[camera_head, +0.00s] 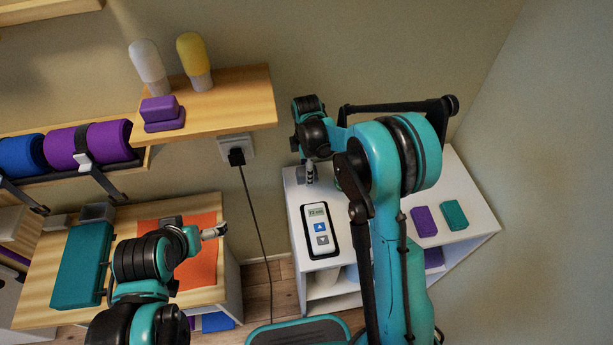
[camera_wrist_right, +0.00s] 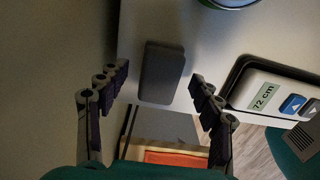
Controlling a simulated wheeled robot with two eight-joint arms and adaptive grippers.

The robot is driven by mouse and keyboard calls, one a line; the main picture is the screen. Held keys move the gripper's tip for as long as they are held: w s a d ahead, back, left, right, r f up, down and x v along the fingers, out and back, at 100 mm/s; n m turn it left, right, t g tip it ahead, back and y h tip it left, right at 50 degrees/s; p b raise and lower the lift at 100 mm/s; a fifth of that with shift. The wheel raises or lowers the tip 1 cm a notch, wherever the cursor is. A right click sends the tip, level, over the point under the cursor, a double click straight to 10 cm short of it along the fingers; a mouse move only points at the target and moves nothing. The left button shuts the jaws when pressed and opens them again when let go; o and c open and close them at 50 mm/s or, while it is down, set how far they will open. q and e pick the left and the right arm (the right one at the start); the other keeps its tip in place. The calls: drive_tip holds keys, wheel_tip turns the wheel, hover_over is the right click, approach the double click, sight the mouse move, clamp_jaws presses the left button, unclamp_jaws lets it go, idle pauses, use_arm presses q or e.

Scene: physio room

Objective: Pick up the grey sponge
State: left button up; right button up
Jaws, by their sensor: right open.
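The grey sponge (camera_wrist_right: 161,73) is a dark grey rounded block on the white cabinet top, seen in the right wrist view near the cabinet's edge. My right gripper (camera_wrist_right: 161,88) is open, its two fingers on either side of the sponge's near end with visible gaps. I cannot tell its exact height over the sponge. In the head view my right gripper (camera_head: 308,173) is over the cabinet's far left corner, and the sponge is not clearly visible there. My left gripper (camera_head: 214,230) is over the orange mat on the wooden table; its jaw state is unclear.
A control panel reading 72 cm (camera_head: 320,231) lies close to the sponge on the white cabinet (camera_head: 465,190). Purple (camera_head: 424,221) and teal (camera_head: 454,215) blocks lie on its right. A wooden shelf (camera_head: 245,98) and a plugged-in cable (camera_head: 259,215) are at left.

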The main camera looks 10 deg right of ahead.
drive_tip(key=shift+f, duration=0.95)
drive_tip(key=shift+r, duration=0.1)
drive_tip(key=shift+c, duration=0.4)
drive_tip(key=c, duration=1.2)
drive_tip(key=shift+r, duration=0.45)
drive_tip(key=r, duration=0.1)
drive_tip(key=r+p, duration=0.1)
drive_tip(key=r, duration=0.2)
drive_tip(key=shift+s+d+p, duration=0.1)
drive_tip(key=shift+d+p, duration=0.15)
drive_tip(key=shift+p, duration=0.05)
drive_tip(key=s+d+r, duration=0.1)
drive_tip(key=d+r, duration=0.1)
drive_tip(key=d, duration=0.1)
drive_tip(key=s+d+r+p, duration=0.1)
drive_tip(key=s+d+r, duration=0.1)
drive_tip(key=d, duration=0.1)
drive_tip(key=s+d+r+p, duration=0.1)
drive_tip(key=s+d+r, duration=0.1)
drive_tip(key=d, duration=0.1)
drive_tip(key=shift+s+d+r, duration=0.1)
drive_tip(key=shift+s+d, duration=0.05)
drive_tip(key=shift+d, duration=0.25)
